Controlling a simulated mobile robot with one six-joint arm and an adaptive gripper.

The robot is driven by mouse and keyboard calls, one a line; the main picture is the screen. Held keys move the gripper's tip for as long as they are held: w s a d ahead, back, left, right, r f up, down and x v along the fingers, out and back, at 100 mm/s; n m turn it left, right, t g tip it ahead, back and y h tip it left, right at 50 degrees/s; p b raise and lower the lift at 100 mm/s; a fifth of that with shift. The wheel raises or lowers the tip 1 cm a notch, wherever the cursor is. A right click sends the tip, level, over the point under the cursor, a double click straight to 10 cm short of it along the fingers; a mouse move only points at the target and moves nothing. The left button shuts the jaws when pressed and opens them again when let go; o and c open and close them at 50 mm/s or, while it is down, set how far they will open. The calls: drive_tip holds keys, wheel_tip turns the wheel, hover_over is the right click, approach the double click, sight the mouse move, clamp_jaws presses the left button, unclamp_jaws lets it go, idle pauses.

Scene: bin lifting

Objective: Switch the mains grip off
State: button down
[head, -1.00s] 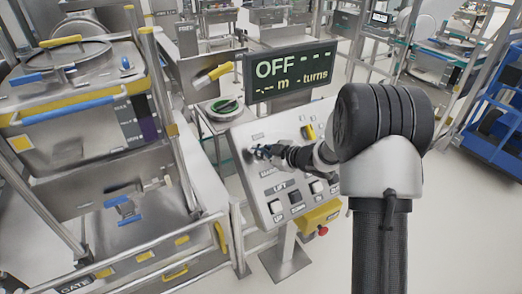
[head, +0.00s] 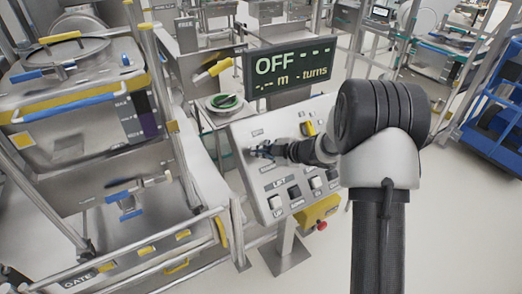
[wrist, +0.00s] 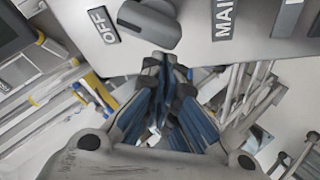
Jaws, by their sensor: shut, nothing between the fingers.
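The mains grip is a grey rotary knob (wrist: 150,22) on the sloping control panel (head: 240,140). In the head view my gripper (head: 254,152) is over the panel's upper left and hides the knob. The display (head: 290,74) reads OFF with dashes.
The panel carries a yellow-marked switch (head: 309,129) and several LIFT push buttons (head: 295,192). A red button (head: 322,225) is on a yellow box below. A railed steel machine (head: 90,130) stands at the left. Clear floor (head: 450,230) lies at the right.

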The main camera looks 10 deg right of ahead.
drive_tip(key=shift+s+d+f+n+g+p, duration=0.15)
drive_tip(key=shift+n+g+p, duration=0.15)
drive_tip(key=shift+n, duration=0.4)
drive_tip(key=shift+s+f+n+g+p, duration=0.1)
drive_tip(key=shift+f+n+g+p, duration=0.15)
drive_tip(key=shift+n, duration=0.45)
drive_tip(key=shift+s+d+f+n+g+p, duration=0.15)
drive_tip(key=shift+n+p, duration=0.2)
drive_tip(key=shift+n, duration=0.35)
drive_tip(key=shift+w+r, duration=0.1)
